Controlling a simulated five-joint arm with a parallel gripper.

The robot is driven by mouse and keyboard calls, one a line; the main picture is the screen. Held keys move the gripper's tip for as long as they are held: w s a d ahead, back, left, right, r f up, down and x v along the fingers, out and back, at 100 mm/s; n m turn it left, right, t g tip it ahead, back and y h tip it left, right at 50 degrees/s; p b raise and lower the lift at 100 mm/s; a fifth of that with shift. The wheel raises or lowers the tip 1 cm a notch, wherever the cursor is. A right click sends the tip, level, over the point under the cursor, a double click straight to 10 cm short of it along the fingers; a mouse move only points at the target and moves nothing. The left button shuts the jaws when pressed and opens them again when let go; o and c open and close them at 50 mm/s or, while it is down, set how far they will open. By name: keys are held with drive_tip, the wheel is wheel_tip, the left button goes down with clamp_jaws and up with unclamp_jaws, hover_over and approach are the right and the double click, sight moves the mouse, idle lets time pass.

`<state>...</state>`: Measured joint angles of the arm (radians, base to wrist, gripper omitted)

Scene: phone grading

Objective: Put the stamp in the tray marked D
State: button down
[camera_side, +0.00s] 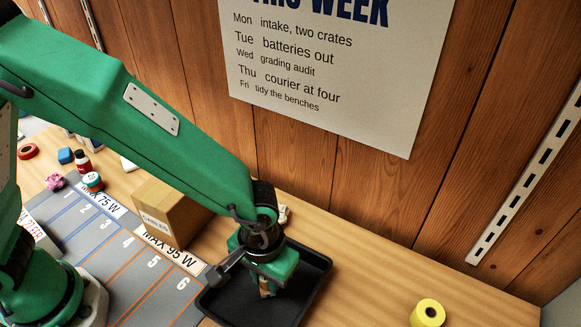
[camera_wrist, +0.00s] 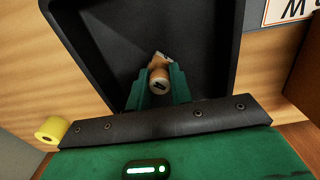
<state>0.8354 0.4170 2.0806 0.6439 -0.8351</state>
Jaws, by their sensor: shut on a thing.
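My gripper (camera_wrist: 158,88) is shut on the stamp (camera_wrist: 159,80), a small wooden piece with a tan rounded body and a dark mark on its end. In the side view the stamp (camera_side: 267,288) shows only in part below my green jaws, over the black tray (camera_side: 318,272). The tray also fills much of the wrist view (camera_wrist: 222,40), its floor under the stamp. Whether the stamp touches the tray floor I cannot tell. No letter D on the tray is in sight.
A cardboard box (camera_side: 168,212) stands left of the tray, by a grey mat (camera_side: 95,235) with numbered lanes. A yellow tape roll (camera_side: 427,313) lies to the right. A small pale thing (camera_side: 283,213) sits behind the tray. Bench to the right is mostly clear before the wooden wall.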

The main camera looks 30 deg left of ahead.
drive_tip(key=shift+f, duration=0.15)
drive_tip(key=c, duration=1.3)
unclamp_jaws()
drive_tip(key=shift+o, duration=0.2)
wheel_tip(320, 180, up, 12)
drive_tip(key=shift+a+r, duration=0.1)
drive_tip(key=shift+r, duration=0.1)
